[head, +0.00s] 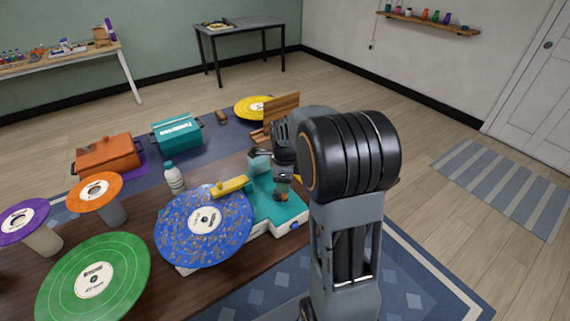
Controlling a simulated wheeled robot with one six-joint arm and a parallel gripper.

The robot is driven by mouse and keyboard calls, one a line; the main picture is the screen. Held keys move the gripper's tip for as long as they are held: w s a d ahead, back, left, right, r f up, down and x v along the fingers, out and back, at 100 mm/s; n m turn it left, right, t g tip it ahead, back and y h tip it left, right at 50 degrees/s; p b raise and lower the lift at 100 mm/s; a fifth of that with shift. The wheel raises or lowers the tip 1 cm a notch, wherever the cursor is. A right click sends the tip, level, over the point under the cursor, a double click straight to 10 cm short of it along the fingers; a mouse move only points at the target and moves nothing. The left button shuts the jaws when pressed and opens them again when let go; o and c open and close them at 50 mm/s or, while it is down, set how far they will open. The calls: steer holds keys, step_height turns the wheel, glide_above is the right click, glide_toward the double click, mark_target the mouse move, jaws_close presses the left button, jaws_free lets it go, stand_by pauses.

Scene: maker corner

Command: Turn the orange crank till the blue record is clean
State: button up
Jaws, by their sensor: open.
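The blue record (181,231) lies flat on a white and teal machine (265,204) at the table's near edge. Brown specks are scattered over its blue face, around a pale centre label. A yellow bar (230,185) reaches over its far edge. A small orange part (281,197), which looks like the crank's grip, shows at the machine's right side. My gripper (282,179) is open just above it, pointing down. My arm hides much of this spot, and I cannot tell whether the fingers are around the crank or touching it.
A green record (120,268), an orange record (80,193) and a purple record (12,230) stand at left. A white bottle (174,180) is behind the blue record. An orange case (108,155), teal box (177,135), yellow record (246,109) and wooden rack (283,108) are farther back.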

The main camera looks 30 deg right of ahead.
step_height(320, 180, up, 9)
stand_by(0.3)
steer(key=shift+f, duration=0.2)
stand_by(1.0)
